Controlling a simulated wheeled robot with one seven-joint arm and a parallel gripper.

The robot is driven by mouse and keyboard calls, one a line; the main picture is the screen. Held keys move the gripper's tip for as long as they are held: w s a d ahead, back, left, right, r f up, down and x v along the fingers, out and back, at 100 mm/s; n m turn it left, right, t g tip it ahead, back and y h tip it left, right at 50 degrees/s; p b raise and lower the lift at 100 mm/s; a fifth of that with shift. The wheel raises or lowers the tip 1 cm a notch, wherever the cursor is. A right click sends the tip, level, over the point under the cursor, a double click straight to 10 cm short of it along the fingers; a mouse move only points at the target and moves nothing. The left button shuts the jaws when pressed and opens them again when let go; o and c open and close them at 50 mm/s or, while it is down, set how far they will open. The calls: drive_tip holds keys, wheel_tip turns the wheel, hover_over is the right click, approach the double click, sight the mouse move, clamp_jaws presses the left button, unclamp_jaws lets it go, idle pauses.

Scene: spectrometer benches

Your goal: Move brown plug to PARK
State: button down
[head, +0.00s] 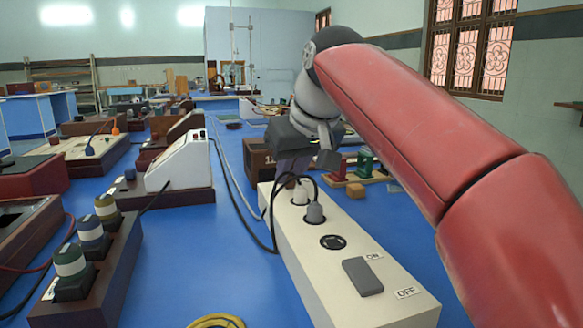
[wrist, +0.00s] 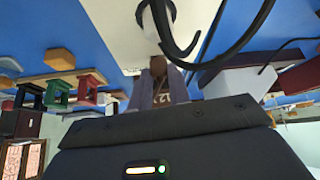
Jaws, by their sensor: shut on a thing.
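My gripper (head: 292,172) is at the far end of a long cream socket strip (head: 385,312), pointing down. The wrist view shows its two grey fingers closed on a small brown piece, which I take for the brown plug (wrist: 158,66). In the head view the plug is hidden by the gripper, and I cannot tell whether it is seated in the strip. Two grey plugs with black cables, a nearer one (head: 315,213) and a farther one (head: 299,195), sit in the strip beside the gripper. I see no readable PARK label.
The strip has an empty round socket (head: 333,242) and a dark switch (head: 362,277) between ON and OFF labels. A dark wooden block (head: 118,265) with several banded posts stands at left. A sloped white instrument (head: 178,160) stands behind.

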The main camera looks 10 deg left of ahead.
drive_tip(key=c, duration=1.2)
unclamp_jaws()
drive_tip(key=shift+c, duration=0.2)
drive_tip(key=shift+r, duration=0.1)
drive_tip(key=p+v, duration=0.2)
drive_tip(key=v, duration=0.5)
drive_tip(key=shift+r, duration=0.1)
drive_tip(key=shift+s+d+r, duration=0.1)
drive_tip(key=shift+s+r, duration=0.05)
drive_tip(key=shift+s+d, duration=0.1)
